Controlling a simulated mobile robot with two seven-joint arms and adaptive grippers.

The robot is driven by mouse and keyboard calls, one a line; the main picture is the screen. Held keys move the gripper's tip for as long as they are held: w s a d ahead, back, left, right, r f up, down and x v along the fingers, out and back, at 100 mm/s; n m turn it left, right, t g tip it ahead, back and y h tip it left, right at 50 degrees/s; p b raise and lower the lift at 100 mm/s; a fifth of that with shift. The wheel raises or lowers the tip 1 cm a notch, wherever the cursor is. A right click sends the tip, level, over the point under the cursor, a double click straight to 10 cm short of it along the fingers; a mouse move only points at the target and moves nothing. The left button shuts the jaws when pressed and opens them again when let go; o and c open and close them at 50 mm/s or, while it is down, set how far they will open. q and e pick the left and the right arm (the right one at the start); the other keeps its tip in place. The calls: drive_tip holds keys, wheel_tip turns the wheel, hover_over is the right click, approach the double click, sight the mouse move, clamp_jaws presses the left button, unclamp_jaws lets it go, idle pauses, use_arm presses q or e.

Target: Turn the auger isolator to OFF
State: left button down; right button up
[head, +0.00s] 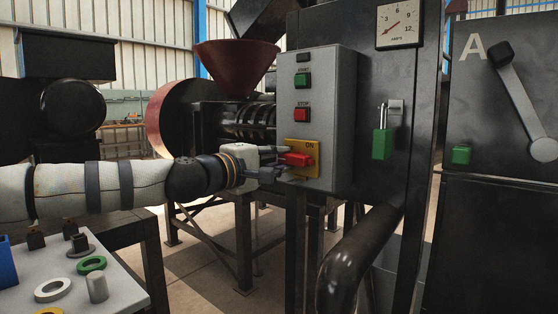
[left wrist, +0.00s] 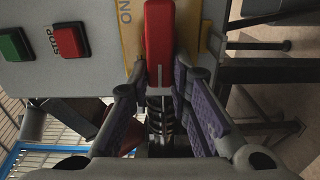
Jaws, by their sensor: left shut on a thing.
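The auger isolator is a red handle (head: 298,160) on a yellow plate (head: 312,146) marked ON, low on the grey control box (head: 341,120). The handle lies roughly level in the head view, its end toward my gripper. My left gripper (head: 280,167) reaches it from the left. In the left wrist view the red handle (left wrist: 158,40) runs up the middle, and the fingers of my left gripper (left wrist: 162,80) are shut on its near end. The fingers hide part of the handle and plate. My right gripper is not in view.
Green START (head: 302,80) and red STOP (head: 302,115) buttons sit above the isolator. A green padlock (head: 382,143) hangs right of the box. A bent black pipe (head: 352,255) stands below. A table (head: 122,284) with rings and small parts is at lower left.

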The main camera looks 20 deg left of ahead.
use_arm(q)
drive_tip(key=shift+f, duration=0.1)
idle(0.5)
drive_tip(key=c, duration=1.5)
unclamp_jaws()
drive_tip(key=shift+s+a, duration=0.15)
drive_tip(key=shift+s, duration=0.25)
drive_tip(key=v, duration=1.1)
drive_tip(key=shift+s, duration=0.15)
